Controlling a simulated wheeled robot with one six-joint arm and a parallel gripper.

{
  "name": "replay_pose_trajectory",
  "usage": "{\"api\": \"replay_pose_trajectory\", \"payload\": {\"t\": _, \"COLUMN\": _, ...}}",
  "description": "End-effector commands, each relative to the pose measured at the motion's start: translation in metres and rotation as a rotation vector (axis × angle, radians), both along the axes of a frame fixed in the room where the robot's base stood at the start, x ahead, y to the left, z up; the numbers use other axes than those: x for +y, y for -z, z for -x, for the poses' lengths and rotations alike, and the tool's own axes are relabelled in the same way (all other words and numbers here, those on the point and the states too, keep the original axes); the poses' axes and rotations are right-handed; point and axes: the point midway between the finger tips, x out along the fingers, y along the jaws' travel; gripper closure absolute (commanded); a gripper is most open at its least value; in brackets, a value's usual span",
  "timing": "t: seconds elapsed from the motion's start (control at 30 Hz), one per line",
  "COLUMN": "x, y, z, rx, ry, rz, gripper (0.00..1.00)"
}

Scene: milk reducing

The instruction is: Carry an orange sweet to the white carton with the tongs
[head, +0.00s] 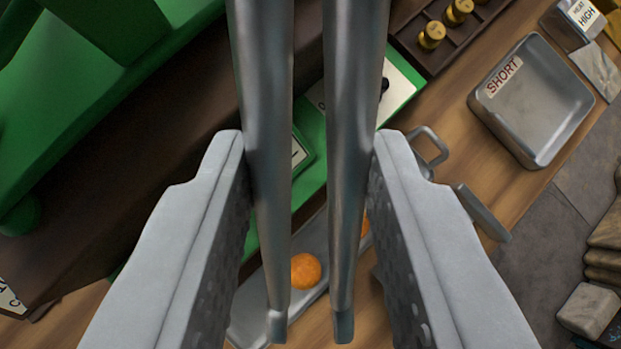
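My gripper (308,165) has its two grey pads closed around the metal tongs (262,120), one pad against each arm. The tongs' two arms run down the middle of the view, with a gap between their tips near the bottom. An orange sweet (306,270) lies on a narrow grey tray (250,322), seen between the tong arms near the left tip. I cannot tell how far below the tips it is. A second orange piece (364,226) is mostly hidden behind the right arm. I cannot make out the white carton.
A square metal pan (535,100) labelled SHORT stands at the right. Brass weights (432,36) sit in a dark rack at the top. A large green object (90,60) fills the upper left. Stone blocks (588,310) lie at the lower right. Bare wood surrounds the pan's left side.

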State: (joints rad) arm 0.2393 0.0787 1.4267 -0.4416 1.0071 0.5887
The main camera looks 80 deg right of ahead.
Motion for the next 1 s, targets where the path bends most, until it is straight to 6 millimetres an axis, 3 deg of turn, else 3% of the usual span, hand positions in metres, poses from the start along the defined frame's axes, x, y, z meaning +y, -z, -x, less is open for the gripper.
{"api": "replay_pose_trajectory", "payload": {"t": 0.47, "x": 0.000, "y": 0.003, "z": -0.001, "rx": 0.000, "ry": -0.001, "rz": -0.001, "gripper": 0.74}}
{"api": "replay_pose_trajectory", "payload": {"t": 1.0, "x": 0.000, "y": 0.042, "z": 0.000, "rx": 0.000, "ry": -0.001, "rz": -0.001, "gripper": 0.74}}
